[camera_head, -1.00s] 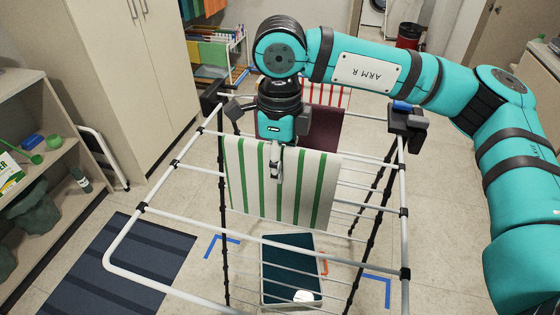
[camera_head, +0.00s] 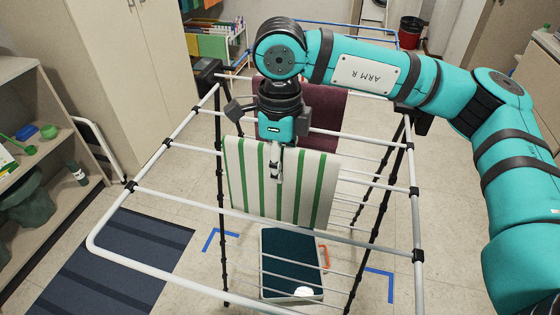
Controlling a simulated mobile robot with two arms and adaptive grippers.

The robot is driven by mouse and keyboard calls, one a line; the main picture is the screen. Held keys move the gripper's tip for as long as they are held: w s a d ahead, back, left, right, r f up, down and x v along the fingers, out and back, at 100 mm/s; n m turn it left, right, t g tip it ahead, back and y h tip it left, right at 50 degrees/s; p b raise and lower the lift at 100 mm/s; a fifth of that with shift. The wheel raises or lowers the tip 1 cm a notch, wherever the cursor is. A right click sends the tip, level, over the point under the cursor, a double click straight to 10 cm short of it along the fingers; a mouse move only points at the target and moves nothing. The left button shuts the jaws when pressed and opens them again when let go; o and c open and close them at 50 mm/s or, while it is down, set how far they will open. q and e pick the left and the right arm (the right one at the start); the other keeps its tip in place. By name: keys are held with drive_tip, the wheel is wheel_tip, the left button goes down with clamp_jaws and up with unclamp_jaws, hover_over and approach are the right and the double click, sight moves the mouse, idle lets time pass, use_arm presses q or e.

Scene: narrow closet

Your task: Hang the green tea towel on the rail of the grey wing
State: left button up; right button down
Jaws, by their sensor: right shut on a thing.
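The green tea towel (camera_head: 304,194) is white with green stripes and hangs down in the middle of the head camera view. My right gripper (camera_head: 276,172) is shut on it near its top edge. The near wing of the drying rack, a pale grey-white frame (camera_head: 152,161) with several rails (camera_head: 376,183), spreads around and below the towel. The towel hides part of these rails, and I cannot tell whether it touches or lies over one. My left gripper is not in view.
A maroon cloth (camera_head: 327,106) hangs on the rack behind my right gripper. A blue rail (camera_head: 340,23) shows at the back. A teal-topped box (camera_head: 291,258) lies on the floor under the rack. Shelves (camera_head: 48,100) stand at the left, beside a dark striped mat (camera_head: 110,265).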

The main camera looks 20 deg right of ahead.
drive_tip(key=shift+f+b, duration=1.3)
drive_tip(key=shift+f, duration=0.35)
drive_tip(key=c, duration=1)
unclamp_jaws()
